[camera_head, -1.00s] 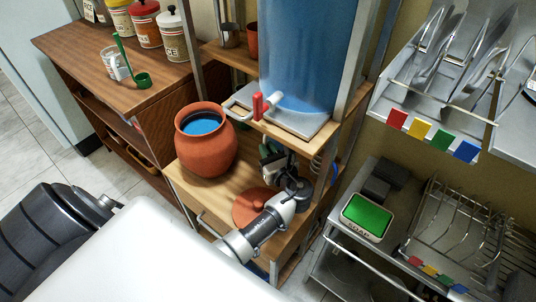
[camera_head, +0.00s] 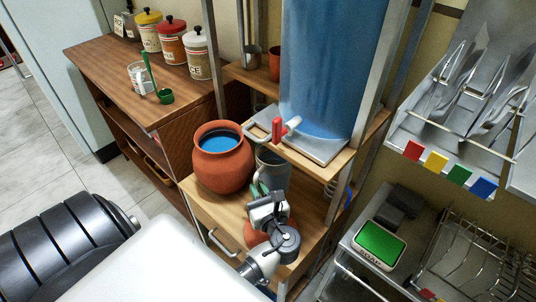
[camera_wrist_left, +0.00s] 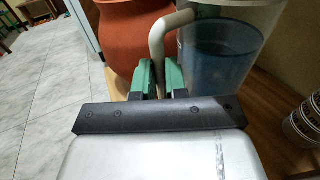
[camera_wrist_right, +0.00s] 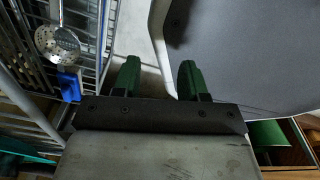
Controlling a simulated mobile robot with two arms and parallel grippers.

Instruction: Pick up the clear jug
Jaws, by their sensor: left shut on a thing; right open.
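The clear jug (camera_head: 272,165) stands upright on the wooden shelf, right of the terracotta pot (camera_head: 222,160) and under the water dispenser. My left gripper (camera_head: 260,190) is in front of it and hides part of it. In the left wrist view the jug (camera_wrist_left: 228,50) is close ahead, with its pale handle (camera_wrist_left: 160,38) towards me. The left gripper's green fingers (camera_wrist_left: 160,78) are shut on that handle. My right gripper (camera_wrist_right: 159,78) shows only in the right wrist view, open and with nothing between its fingers.
The dispenser's red tap (camera_head: 277,130) overhangs the shelf above the jug. A terracotta lid (camera_head: 252,232) lies at the front, partly behind my arm. Metal posts frame the shelf. A dish rack (camera_head: 455,255) and a green-topped scale (camera_head: 380,243) stand on the right.

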